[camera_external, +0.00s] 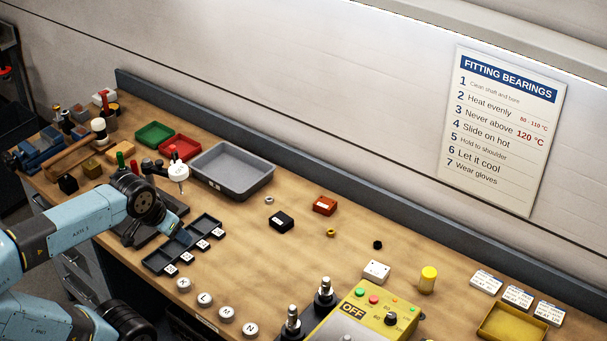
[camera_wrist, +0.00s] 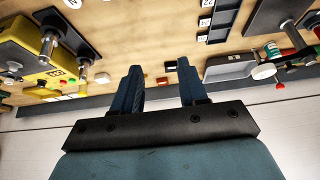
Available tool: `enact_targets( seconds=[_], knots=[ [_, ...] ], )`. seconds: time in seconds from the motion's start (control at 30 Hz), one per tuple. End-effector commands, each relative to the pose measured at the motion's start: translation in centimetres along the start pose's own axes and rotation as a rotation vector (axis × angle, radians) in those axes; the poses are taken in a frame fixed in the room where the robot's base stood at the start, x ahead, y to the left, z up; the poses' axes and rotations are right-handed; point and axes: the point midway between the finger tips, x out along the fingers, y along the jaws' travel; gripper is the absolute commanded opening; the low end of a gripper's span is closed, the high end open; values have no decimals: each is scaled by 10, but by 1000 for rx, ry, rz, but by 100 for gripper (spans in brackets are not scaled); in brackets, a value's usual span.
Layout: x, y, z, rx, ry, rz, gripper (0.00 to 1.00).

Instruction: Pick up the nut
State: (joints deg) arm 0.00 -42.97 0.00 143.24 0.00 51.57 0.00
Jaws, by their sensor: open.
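Small nut-like pieces lie on the wooden bench in the external view: a brass-yellow nut (camera_external: 331,232), a black piece (camera_external: 377,244) and a silver ring-like piece (camera_external: 269,200). Which of them the task means, I cannot tell. My gripper (camera_wrist: 159,66) shows in the wrist view with its two blue-grey fingers apart and nothing between them. It points across the bench toward the back wall, apart from these small pieces. I cannot make out the nut in the wrist view.
An orange-red box (camera_external: 325,205) and a black box (camera_external: 281,221) sit near the nuts. A grey tray (camera_external: 268,184) stands behind left; a yellow control box (camera_external: 352,325) stands in front right. Two upright posts and dark labelled compartments line the front. Bench around the brass nut is clear.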

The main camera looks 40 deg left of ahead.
Motion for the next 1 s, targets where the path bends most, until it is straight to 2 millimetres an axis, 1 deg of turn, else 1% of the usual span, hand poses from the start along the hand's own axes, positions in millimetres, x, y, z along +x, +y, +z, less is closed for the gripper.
enact_targets(
  seconds=[0.03, 0.17, 0.4, 0.47, 0.53, 0.67, 0.83, 1.0],
  knots=[
    [0, 0, 0, 0, 0, 0, 43],
    [0, 0, 0, 0, 0, 0, 55],
    [0, 0, -1, 0, -1, 0, 55],
    [-1, 0, -4, -2, -3, -1, 55],
    [-1, -1, -12, -7, -11, -1, 55],
    [1, -4, -38, -25, -41, -4, 55],
    [8, -9, -82, -53, -86, -9, 55],
    [21, -16, -126, -83, -132, -15, 55]
  ],
)
